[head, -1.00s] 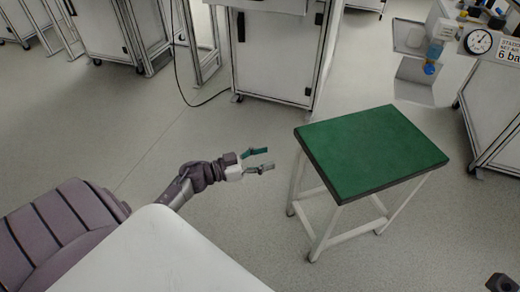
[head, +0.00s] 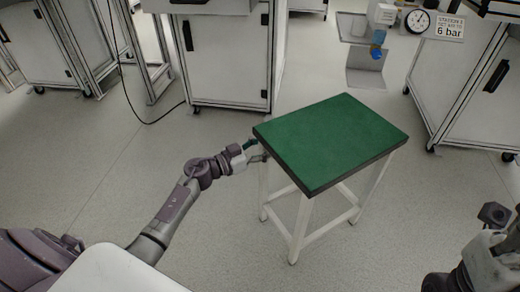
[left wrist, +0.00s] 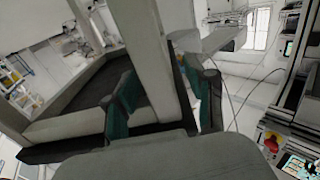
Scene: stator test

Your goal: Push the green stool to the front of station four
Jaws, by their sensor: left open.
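The green stool (head: 330,140) stands upright on the floor, right of the middle in the head view, with a green rectangular top and white legs. My left gripper (head: 254,152) is at the near-left side of the stool, just below the edge of its top. In the left wrist view the left gripper's teal fingers (left wrist: 165,100) are open, with a pale stool leg (left wrist: 145,45) between them; whether they touch it is unclear. My right arm shows at the lower right of the head view, but its fingers are out of frame. Station four cannot be identified.
A white cabinet (head: 228,65) on castors stands behind the stool. Another cabinet (head: 480,100) is at the right, near a gauge (head: 418,21) and a "6 bar" sign (head: 450,27). A black cable (head: 150,122) lies at the left. The floor around the stool is mostly clear.

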